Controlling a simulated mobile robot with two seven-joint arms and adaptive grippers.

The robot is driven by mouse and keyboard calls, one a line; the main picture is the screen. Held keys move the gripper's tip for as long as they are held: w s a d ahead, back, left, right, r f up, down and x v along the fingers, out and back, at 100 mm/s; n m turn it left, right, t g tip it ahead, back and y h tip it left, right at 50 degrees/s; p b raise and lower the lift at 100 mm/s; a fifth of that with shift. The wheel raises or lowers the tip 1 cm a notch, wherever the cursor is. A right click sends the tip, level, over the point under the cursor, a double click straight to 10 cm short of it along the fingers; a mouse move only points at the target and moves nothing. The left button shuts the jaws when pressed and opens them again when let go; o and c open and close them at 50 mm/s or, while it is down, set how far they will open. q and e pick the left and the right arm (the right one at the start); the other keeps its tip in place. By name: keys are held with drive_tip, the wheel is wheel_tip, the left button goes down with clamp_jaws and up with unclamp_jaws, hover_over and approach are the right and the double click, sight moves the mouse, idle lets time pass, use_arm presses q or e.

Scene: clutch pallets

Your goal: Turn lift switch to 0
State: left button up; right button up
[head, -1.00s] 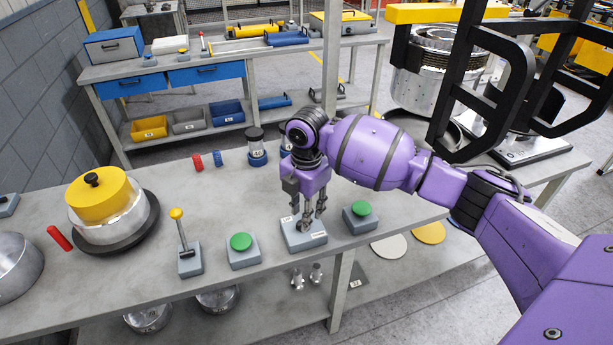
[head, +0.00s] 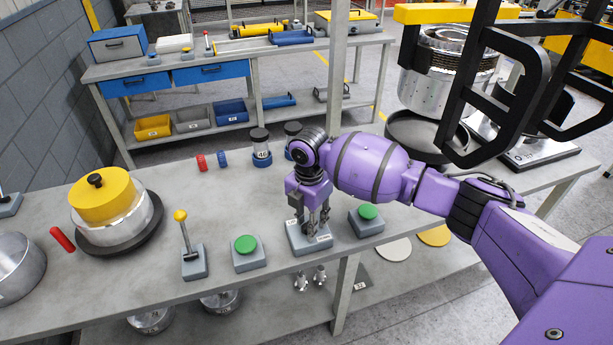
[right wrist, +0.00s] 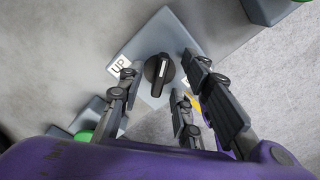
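The lift switch is a grey box (head: 300,246) at the bench's front edge, between two green buttons. In the right wrist view its black knob (right wrist: 158,72) carries a white line running roughly up and down the picture. An "UP" label (right wrist: 120,65) lies left of the knob; a label on the right is mostly hidden by a finger. My right gripper (head: 318,226) points down over the switch. In the right wrist view its fingers (right wrist: 163,80) are apart on both sides of the knob, with gaps visible. I cannot tell whether any finger touches the box. My left gripper is not in view.
Green buttons (head: 246,244) and (head: 367,212) flank the switch closely. A lever with a yellow ball (head: 181,216) stands further left, before a yellow-topped drum (head: 106,200). Dark-topped jars (head: 260,145) stand behind. A black lifting frame (head: 480,100) hangs at the right.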

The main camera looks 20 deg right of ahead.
clamp_jaws()
drive_tip(key=m, duration=0.6)
drive_tip(key=shift+c, duration=2.2)
unclamp_jaws()
drive_tip(key=shift+m, duration=0.3)
drive_tip(key=o, duration=0.4)
